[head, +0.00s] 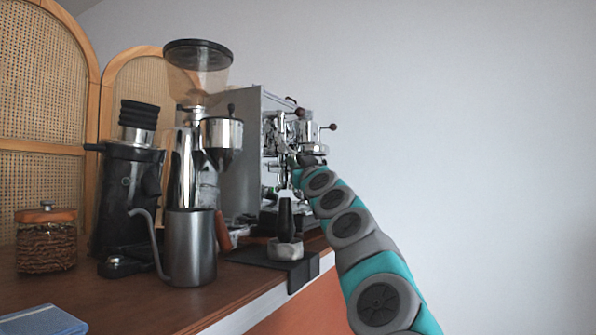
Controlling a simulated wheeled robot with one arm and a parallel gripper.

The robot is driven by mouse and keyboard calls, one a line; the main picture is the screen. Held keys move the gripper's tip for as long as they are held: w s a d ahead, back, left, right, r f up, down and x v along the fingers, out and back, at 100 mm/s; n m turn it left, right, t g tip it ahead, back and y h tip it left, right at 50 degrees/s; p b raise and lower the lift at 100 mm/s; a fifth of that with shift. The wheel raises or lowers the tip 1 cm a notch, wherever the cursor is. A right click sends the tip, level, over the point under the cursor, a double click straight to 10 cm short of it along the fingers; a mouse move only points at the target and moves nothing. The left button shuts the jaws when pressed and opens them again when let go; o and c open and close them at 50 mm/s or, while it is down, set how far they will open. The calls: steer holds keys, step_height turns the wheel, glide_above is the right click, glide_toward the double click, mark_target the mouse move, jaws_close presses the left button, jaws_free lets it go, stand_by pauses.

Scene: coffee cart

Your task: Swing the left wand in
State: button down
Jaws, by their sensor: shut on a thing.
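The espresso machine (240,150) stands at the back of the counter, its chrome front facing right. The left wand (284,140) is a thin chrome tube at the machine's near front side, small and partly covered. My gripper (293,163) is at the end of my arm, which reaches in from the lower right. It is up against the machine front at the wand and is shut on it. The fingertips are too small to make out clearly, and the arm hides part of the machine front.
A grinder (198,80) with a clear hopper stands left of the machine. A black grinder (128,190), a steel kettle (190,250) and a jar (46,240) are nearer. A tamper (285,225) stands on a dark mat (300,272) at the counter edge. The right side is free.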

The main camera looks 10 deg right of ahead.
steer(key=shift+w+a+f+t+b, duration=0.15)
steer(key=shift+t+b, duration=0.15)
steer(key=shift+b, duration=0.3)
steer(key=c, duration=0.8)
jaws_free()
steer(key=shift+c, duration=0.2)
steer(key=v, duration=0.2)
steer(key=shift+s+b, duration=0.4)
steer(key=shift+s+d+f, duration=0.1)
steer(key=shift+s+d, duration=0.1)
steer(key=shift+d, duration=0.05)
steer(key=shift+s+f, duration=0.15)
steer(key=shift+v, duration=2.15)
